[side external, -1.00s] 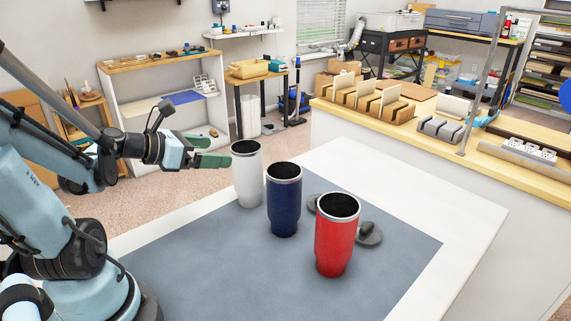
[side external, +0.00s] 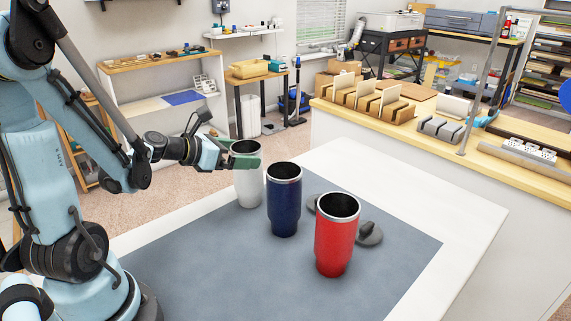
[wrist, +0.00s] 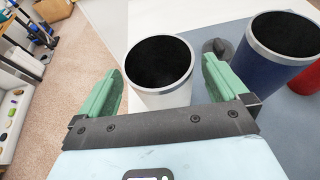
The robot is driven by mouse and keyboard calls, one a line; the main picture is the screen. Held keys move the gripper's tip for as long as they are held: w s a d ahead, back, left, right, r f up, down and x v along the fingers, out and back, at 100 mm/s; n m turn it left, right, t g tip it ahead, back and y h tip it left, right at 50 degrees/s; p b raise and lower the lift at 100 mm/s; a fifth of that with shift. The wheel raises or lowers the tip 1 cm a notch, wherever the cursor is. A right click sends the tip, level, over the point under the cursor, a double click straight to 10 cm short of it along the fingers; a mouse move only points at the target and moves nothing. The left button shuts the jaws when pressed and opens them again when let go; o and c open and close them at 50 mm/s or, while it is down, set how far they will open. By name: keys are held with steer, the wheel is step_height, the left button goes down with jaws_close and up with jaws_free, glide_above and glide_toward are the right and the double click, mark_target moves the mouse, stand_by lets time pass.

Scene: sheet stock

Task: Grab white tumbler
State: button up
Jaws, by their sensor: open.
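The white tumbler (side external: 248,186) stands upright at the far left of the row on the grey mat, with a steel rim and dark open top. It also shows in the wrist view (wrist: 163,95), between the green fingers. My gripper (side external: 244,155) is open at the tumbler's upper part, one finger to each side. In the wrist view my gripper (wrist: 160,90) has a visible gap on the tumbler's left; on its right the finger is closer. The side view partly hides the tumbler's rim behind a finger.
A blue tumbler (side external: 284,205) stands close to the right of the white one, and a red tumbler (side external: 336,240) stands nearer the camera. A dark grey object (side external: 369,234) lies behind the red one. The grey mat (side external: 210,275) is clear at the front left.

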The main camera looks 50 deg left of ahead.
steer(key=shift+x, duration=1.35)
steer(key=shift+c, duration=0.2)
steer(key=c, duration=1.5)
steer(key=shift+o, duration=0.2)
steer(key=shift+r, duration=0.15)
